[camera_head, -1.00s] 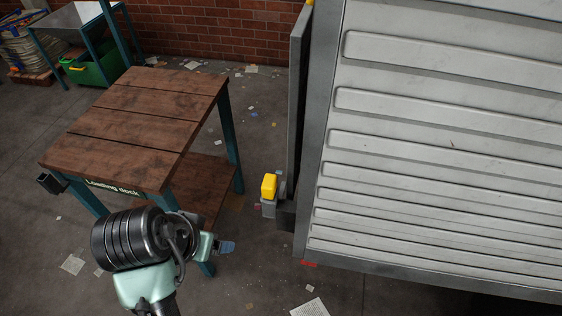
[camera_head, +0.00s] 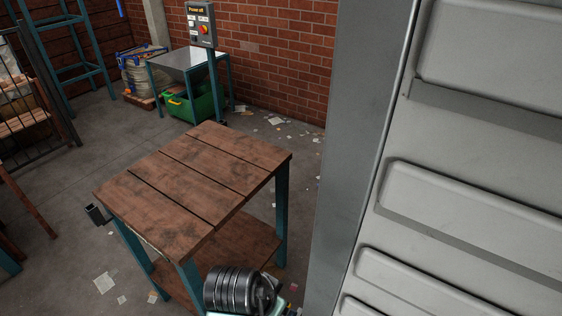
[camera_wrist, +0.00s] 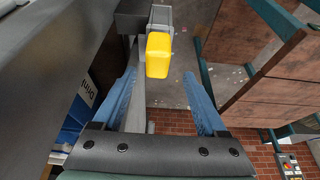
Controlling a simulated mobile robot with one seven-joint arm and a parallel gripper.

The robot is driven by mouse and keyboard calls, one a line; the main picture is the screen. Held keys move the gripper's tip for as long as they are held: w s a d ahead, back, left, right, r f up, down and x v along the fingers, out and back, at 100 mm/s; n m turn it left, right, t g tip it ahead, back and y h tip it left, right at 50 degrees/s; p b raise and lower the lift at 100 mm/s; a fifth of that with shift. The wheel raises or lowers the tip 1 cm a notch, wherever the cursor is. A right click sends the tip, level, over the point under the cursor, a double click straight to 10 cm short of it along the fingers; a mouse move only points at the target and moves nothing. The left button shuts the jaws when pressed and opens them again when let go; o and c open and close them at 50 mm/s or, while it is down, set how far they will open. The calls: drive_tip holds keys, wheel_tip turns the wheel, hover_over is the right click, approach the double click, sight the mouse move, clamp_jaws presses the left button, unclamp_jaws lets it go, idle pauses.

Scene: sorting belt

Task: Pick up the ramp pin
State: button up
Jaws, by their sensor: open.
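The ramp pin, with a yellow block-shaped head (camera_wrist: 158,55), shows at the top middle of the wrist view. It sits on a grey bracket (camera_wrist: 161,15) beside a dark metal edge. My gripper (camera_wrist: 160,76) is open, with its two blue fingers to the left and right of the yellow head in the picture. The fingers appear apart from the head, and nothing is held. How far the fingertips are from it in depth, I cannot tell. In the head view the pin does not show, and only my dark wrist part is seen at the bottom.
The grey ribbed ramp panel (camera_head: 450,205) fills the right of the head view. A wooden table (camera_head: 195,180) with teal legs stands close to its left. Behind are a green crate (camera_head: 190,106), a metal-topped table (camera_head: 190,60) and a control box (camera_head: 201,25).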

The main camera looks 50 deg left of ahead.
drive_tip(key=shift+x, duration=0.75)
drive_tip(key=shift+w+f+p, duration=0.1)
drive_tip(key=shift+f+p, duration=0.4)
drive_tip(key=shift+f, duration=0.05)
drive_tip(key=shift+p+x, duration=0.55)
drive_tip(key=shift+x, duration=1.6)
drive_tip(key=shift+d, duration=0.25)
clamp_jaws()
